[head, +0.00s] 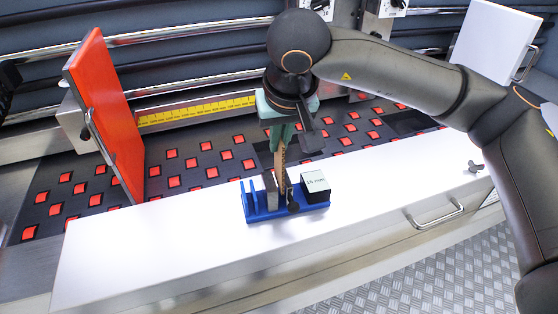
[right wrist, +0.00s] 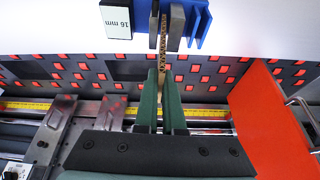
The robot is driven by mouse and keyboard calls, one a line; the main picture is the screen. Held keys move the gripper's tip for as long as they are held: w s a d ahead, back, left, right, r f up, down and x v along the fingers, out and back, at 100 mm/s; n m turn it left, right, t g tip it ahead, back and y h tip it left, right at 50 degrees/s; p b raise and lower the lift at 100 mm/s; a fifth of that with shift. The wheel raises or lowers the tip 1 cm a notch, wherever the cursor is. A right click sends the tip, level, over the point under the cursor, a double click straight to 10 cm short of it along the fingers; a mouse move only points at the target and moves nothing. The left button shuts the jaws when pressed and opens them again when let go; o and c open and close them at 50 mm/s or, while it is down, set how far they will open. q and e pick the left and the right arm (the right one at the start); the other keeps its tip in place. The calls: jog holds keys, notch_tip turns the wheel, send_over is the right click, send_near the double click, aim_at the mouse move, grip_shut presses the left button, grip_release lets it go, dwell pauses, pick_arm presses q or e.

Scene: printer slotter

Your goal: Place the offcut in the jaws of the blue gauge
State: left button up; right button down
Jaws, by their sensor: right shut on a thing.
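The blue gauge (head: 263,214) stands on the white ledge in the head view, with upright jaws and a block labelled 16 mm (head: 316,186) at its right end. It also shows at the top of the right wrist view (right wrist: 200,22). My right gripper (head: 277,143) points down above the gauge, its green fingers shut on the brown offcut (head: 281,172). In the right wrist view the offcut (right wrist: 162,45) reaches from the fingers (right wrist: 160,85) to between the gauge's grey jaws. Whether it touches the jaws or the gauge's base I cannot tell. My left gripper is not in view.
The white ledge (head: 150,250) is clear to the left of the gauge. A red upright panel (head: 105,100) stands at the left. Behind lies a dark bed with red rollers and a yellow ruler (head: 195,112). A metal handle (head: 435,217) juts from the ledge's front.

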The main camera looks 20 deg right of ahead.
send_over(279, 185)
jog(key=shift+s+x, duration=0.2)
jog(key=shift+x, duration=0.9)
jog(key=shift+s+x, duration=0.15)
jog(key=shift+x, duration=0.9)
jog(key=c, duration=1)
grip_release()
jog(key=shift+f, duration=0.1)
jog(key=v, duration=1.2)
jog(key=shift+b, duration=0.35)
